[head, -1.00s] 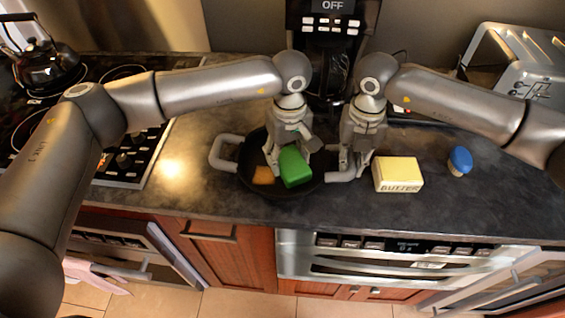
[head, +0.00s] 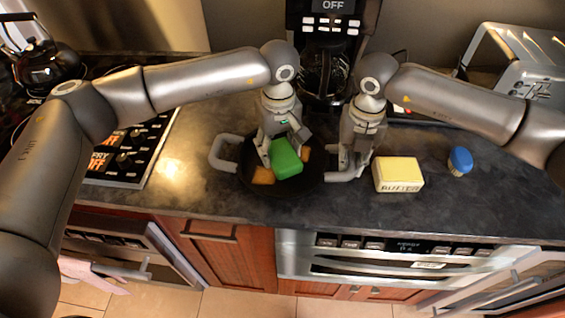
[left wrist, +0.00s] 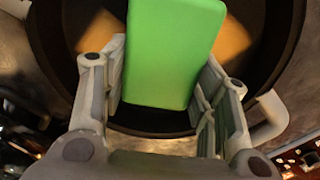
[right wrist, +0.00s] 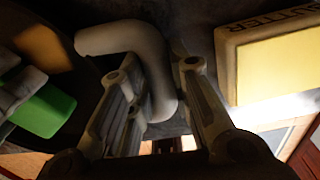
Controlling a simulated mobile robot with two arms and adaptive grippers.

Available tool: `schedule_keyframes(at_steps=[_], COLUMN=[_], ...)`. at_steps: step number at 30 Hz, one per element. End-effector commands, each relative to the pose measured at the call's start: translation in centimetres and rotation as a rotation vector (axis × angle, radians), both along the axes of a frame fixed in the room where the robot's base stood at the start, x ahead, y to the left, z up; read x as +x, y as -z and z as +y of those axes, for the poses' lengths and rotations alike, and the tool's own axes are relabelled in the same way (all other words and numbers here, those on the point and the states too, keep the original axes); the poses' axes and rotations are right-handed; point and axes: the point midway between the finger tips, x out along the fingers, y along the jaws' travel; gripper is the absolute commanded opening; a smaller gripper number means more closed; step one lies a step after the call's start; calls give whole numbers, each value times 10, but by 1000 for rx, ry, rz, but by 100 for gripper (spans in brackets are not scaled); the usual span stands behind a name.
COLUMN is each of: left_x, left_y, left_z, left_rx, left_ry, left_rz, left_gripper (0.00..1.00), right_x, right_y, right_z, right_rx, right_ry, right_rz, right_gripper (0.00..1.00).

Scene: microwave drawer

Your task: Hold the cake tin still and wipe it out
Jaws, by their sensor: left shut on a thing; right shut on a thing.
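The cake tin (head: 290,190) is a dark round pan with two grey loop handles, standing on the counter. My left gripper (head: 283,160) is shut on a green sponge (head: 286,158) inside the tin; the sponge also shows in the left wrist view (left wrist: 172,50). Orange-brown patches (head: 263,176) lie on the tin's floor on both sides of the sponge. My right gripper (head: 350,165) is shut on the tin's right handle (head: 342,177), which shows between its fingers in the right wrist view (right wrist: 150,60). The tin's left handle (head: 221,153) is free.
A butter box (head: 398,175) stands just right of my right gripper. A blue-capped jar (head: 460,161) is further right. A coffee maker (head: 325,60) stands behind, a stove with a kettle (head: 45,70) at left. The counter left of the tin is clear.

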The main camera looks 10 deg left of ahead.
Motion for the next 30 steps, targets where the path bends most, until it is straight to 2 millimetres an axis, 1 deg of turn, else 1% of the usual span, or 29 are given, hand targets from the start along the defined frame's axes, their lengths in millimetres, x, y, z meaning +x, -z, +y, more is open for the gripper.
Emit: schedule_keyframes(at_steps=[5,18,21,30], left_x=[1,1,1,1], left_y=[-5,-48,-55,-56], left_z=[1,0,1,1], left_rx=[-1,-1,0,-1], left_ry=[1,1,1,1], left_rz=[-2,-2,-1,-1], left_gripper=[11,11,11,11], right_x=[0,0,0,0], right_y=[0,0,0,0], right_z=[0,0,0,0], right_rx=[0,-1,-1,-1], right_ry=[1,1,1,1], right_rz=[-1,0,0,0], right_gripper=[0,0,0,0])
